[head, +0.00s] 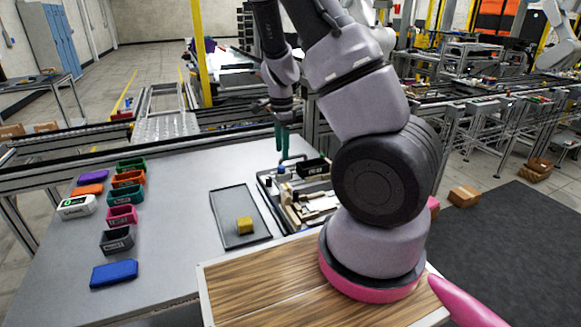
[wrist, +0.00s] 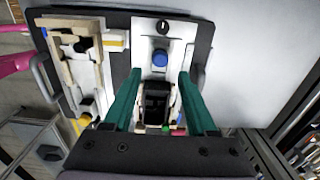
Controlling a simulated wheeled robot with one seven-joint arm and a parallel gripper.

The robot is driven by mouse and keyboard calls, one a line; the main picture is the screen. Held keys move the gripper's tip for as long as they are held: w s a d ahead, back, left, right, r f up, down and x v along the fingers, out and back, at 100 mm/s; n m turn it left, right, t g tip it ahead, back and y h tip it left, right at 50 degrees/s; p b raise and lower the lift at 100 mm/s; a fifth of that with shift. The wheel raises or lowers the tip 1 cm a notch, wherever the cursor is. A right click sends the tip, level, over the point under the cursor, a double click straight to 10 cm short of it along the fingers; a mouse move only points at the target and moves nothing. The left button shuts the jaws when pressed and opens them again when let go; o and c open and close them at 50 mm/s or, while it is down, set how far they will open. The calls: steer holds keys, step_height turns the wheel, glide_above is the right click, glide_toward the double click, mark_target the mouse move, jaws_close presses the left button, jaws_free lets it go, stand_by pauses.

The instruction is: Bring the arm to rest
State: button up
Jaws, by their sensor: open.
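My gripper (head: 281,145) hangs from my arm with its green fingers pointing down, above the far part of the pallet fixture (head: 264,182). In the wrist view the two fingers of my gripper (wrist: 159,74) are spread apart and hold nothing. Between and below them I see a black block (wrist: 157,100) on the fixture, with a blue round knob (wrist: 160,58) just beyond it. I cannot tell how high the fingertips are above these parts. My arm hides part of the fixture in the head view.
A dark tray (head: 228,207) with a yellow block (head: 245,225) lies left of the fixture.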

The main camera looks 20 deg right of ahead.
steer(key=s+a+r+n+t+y, duration=0.2)
steer(key=s+r+n, duration=0.1)
steer(key=r, duration=0.7)
steer(key=s+a+r+n+t+y, duration=0.1)
steer(key=s+a+r+n, duration=0.25)
steer(key=r, duration=0.55)
steer(key=s+r+n+t+h, duration=0.1)
steer(key=s+r+n+t, duration=0.3)
steer(key=s+r+n, duration=0.3)
steer(key=s+r, duration=0.5)
steer(key=s, duration=0.1)
steer(key=shift+s+d, duration=0.2)
